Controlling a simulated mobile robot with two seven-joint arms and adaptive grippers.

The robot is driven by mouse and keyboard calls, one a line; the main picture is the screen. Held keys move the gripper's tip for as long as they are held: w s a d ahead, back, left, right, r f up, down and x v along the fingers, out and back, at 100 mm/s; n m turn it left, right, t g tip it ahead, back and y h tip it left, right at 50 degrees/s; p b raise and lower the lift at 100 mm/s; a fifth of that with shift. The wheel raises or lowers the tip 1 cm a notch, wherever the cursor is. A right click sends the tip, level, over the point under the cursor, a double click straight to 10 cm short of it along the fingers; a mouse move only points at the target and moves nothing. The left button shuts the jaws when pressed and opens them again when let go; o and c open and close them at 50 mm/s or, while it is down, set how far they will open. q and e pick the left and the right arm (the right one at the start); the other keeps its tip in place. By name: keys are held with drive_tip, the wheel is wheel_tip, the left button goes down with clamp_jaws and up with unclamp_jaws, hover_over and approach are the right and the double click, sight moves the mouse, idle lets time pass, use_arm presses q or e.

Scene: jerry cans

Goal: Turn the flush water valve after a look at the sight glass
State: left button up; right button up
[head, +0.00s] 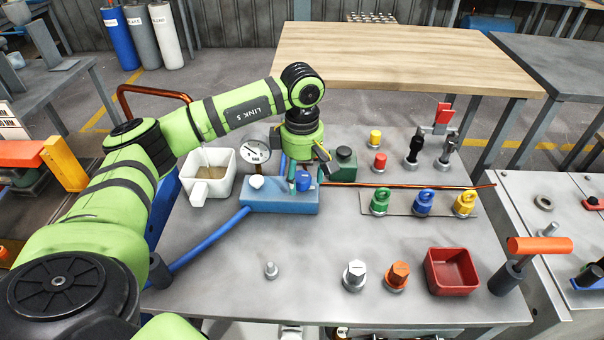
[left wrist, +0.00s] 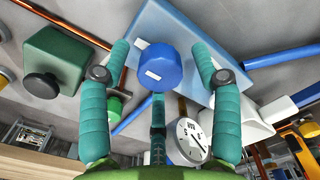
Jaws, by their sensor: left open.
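A round blue knob (head: 306,180) with a white mark sits on a blue block (head: 283,207) below my left arm. It shows large in the left wrist view (left wrist: 158,66). My left gripper (head: 304,170) is open over the block. Its teal fingers (left wrist: 160,52) stand on both sides of the knob, with a third one below it in the picture. I cannot tell whether any finger touches the knob. A white knob (head: 257,182) sits on the block's left part. I cannot tell which thing is the sight glass. My right gripper is not in view.
A dial gauge (head: 257,148) and a white container (head: 208,178) stand left of the gripper. A green box with a dark cap (head: 343,165) is close on the right. A copper rod (head: 410,186) runs rightward. Ringed green, blue and yellow fittings (head: 423,202) stand further right.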

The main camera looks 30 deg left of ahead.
sight(302, 176)
use_arm(q)
wheel_tip(302, 176, up, 12)
idle(0.4)
idle(0.4)
